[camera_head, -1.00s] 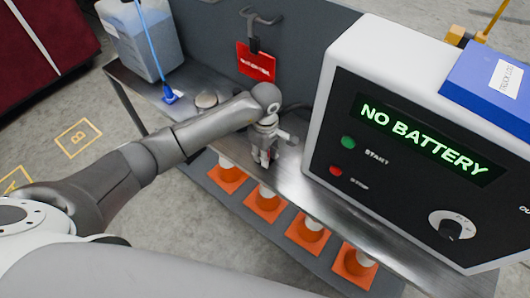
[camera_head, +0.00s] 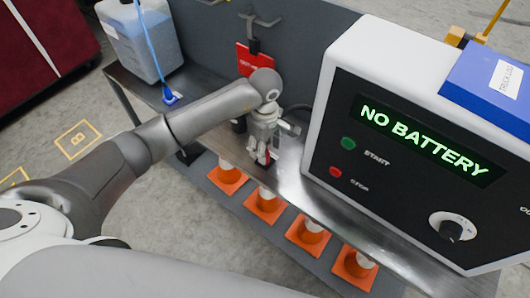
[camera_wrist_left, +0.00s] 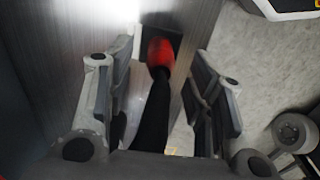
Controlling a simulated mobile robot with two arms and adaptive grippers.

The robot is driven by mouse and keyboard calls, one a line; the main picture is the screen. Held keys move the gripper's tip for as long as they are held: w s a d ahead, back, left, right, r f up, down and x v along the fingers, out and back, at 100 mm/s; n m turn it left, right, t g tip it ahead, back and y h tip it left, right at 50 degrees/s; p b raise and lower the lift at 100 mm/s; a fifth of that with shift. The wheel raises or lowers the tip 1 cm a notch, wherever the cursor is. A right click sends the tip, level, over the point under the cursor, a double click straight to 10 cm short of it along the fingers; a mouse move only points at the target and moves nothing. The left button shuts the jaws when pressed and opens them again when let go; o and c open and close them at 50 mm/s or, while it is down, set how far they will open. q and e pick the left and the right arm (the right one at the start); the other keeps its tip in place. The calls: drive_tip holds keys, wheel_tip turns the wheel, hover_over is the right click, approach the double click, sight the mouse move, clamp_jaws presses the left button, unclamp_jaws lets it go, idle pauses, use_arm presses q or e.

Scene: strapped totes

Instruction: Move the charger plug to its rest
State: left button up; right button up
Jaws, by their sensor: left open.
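My left gripper (camera_head: 262,158) is over the steel shelf, to the left of the control box, with its fingers pointing down. In the left wrist view its two fingers (camera_wrist_left: 163,72) are apart. A black, cable-like part with a red end (camera_wrist_left: 160,52), which looks like the charger plug, runs between them. I see gaps on its sides. A bit of red (camera_head: 266,157) also shows at the fingertips in the head view. A dark square (camera_wrist_left: 172,25) lies by the red end; I cannot tell if it is the rest. My right gripper is not in view.
The control box (camera_head: 400,150) reads "NO BATTERY" and stands close on the right. A hook (camera_head: 251,25) and red sign (camera_head: 243,60) are on the grey panel behind. A blue-filled container (camera_head: 140,45) stands at the shelf's left end. Orange cones (camera_head: 265,208) stand below.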

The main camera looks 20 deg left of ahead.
use_arm(q)
drive_tip(key=shift+r, duration=1.75)
drive_tip(key=shift+r, duration=0.1)
